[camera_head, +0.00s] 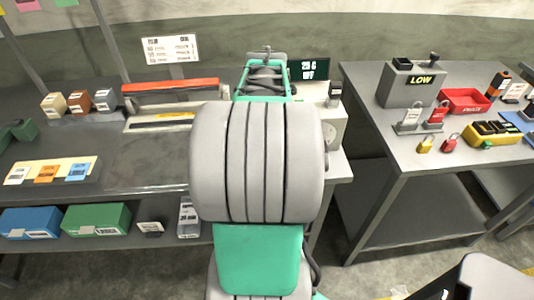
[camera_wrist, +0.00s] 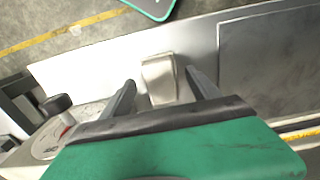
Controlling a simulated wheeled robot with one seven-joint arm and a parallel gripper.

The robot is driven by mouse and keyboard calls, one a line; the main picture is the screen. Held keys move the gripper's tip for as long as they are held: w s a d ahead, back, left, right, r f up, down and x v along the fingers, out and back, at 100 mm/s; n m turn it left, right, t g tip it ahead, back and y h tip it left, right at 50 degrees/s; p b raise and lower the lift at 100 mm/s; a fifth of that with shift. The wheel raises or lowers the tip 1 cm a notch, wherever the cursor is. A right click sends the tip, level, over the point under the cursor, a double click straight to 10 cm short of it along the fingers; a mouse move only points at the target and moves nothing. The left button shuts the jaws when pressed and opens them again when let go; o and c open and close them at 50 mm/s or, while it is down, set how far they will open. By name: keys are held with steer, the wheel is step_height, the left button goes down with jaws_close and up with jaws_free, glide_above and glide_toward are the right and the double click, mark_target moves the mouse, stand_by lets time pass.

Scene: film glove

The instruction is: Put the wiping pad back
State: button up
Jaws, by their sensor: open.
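In the wrist view, my gripper (camera_wrist: 160,77) has its two dark fingers spread apart. A pale beige-grey block (camera_wrist: 159,79) stands in line with the space between them on a light grey surface (camera_wrist: 85,72). It may be the wiping pad, but I cannot be sure. I cannot tell whether either finger touches it. In the head view my arm covers the middle of the left bench, and the fingers and this block are hidden.
A grey device with a dark knob (camera_wrist: 57,104) is close at the left in the wrist view. In the head view, an orange-topped sealer (camera_head: 170,87) and small boxes (camera_head: 78,101) are on the left bench (camera_head: 140,150). The right bench (camera_head: 400,152) holds a red tray (camera_head: 464,101) and padlocks.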

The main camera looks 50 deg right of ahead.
step_height(320, 180, up, 11)
steer(key=w+a+f+n+t, duration=0.1)
steer(key=w+a+f+n, duration=0.2)
steer(key=a, duration=0.5)
steer(key=w+a+f+n, duration=0.2)
steer(key=w+a, duration=0.3)
steer(key=a, duration=0.3)
steer(key=a+f+n+t, duration=0.1)
steer(key=a+f+n, duration=0.1)
steer(key=a, duration=0.5)
steer(key=a+f+n+t, duration=0.1)
steer(key=a+f+n, duration=0.2)
steer(key=a, duration=0.5)
steer(key=shift+s+a+f, duration=0.25)
steer(key=shift+s+a, duration=0.05)
steer(key=shift+s, duration=0.15)
steer(key=shift+r+p, duration=0.3)
